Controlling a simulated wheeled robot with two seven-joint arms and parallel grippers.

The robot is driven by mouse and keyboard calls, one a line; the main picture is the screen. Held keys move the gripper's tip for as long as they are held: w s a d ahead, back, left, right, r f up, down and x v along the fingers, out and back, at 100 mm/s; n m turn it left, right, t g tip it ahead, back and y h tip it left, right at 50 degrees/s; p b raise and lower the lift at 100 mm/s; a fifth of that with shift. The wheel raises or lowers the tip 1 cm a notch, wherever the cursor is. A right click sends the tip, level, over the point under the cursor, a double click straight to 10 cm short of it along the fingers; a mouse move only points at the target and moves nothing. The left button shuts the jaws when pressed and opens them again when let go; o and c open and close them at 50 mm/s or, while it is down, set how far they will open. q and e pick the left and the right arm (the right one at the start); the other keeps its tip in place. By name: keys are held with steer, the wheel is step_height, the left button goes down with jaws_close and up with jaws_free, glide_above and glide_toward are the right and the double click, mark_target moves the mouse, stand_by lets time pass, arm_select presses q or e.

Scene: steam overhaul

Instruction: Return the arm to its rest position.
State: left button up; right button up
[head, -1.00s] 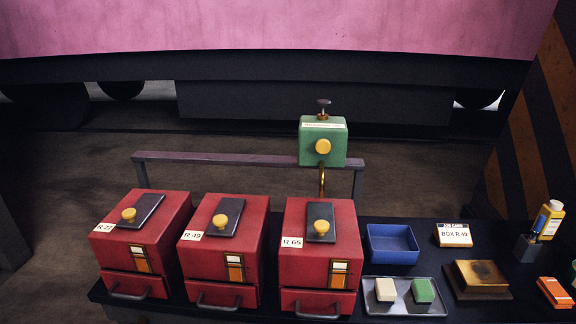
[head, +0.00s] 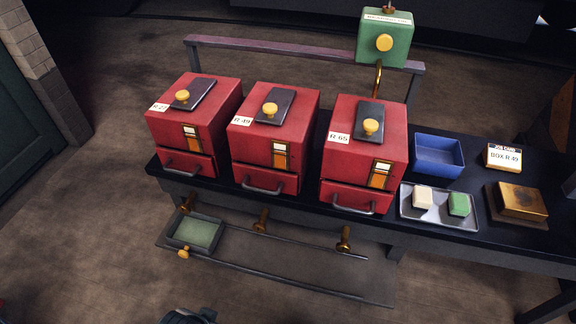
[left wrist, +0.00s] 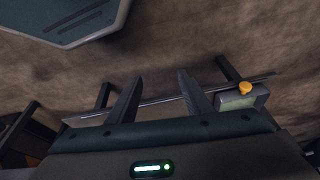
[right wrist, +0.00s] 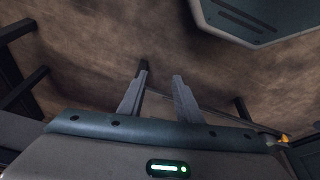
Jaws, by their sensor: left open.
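My left gripper (left wrist: 159,80) shows in the left wrist view with its two fingers apart and nothing between them. Bare brown floor lies beyond its fingertips. My right gripper (right wrist: 160,74) shows in the right wrist view, also with fingers apart and empty over the floor. Neither gripper touches anything that I can see. In the head view no gripper can be made out clearly; a dark part at the bottom edge looks like part of me.
Red boxes R 49 (head: 274,142) and R 65 (head: 365,150), plus another, stand on the dark bench. Right of them are a blue bin (head: 438,157), a metal tray (head: 408,208) and a brass block (head: 520,200). A green-bottomed tray (head: 196,233) sits on the low shelf (head: 330,278).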

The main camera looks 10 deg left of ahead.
arm_select(q)
step_height(320, 180, down, 24)
steer(key=d+t+p, duration=0.1)
steer(key=d+p, duration=0.1)
steer(key=p, duration=0.3)
steer(key=shift+s+d+r+t+h, duration=0.2)
steer(key=shift+d+t+h, duration=0.1)
steer(key=shift+d+h, duration=0.1)
arm_select(e)
step_height(320, 180, down, 24)
steer(key=a+t, duration=0.1)
steer(key=a, duration=0.1)
steer(key=shift+s+a+r+t+y, duration=0.2)
steer(key=shift+s+a+t+y, duration=0.1)
steer(key=shift+a+y, duration=0.1)
steer(key=shift+w, duration=0.1)
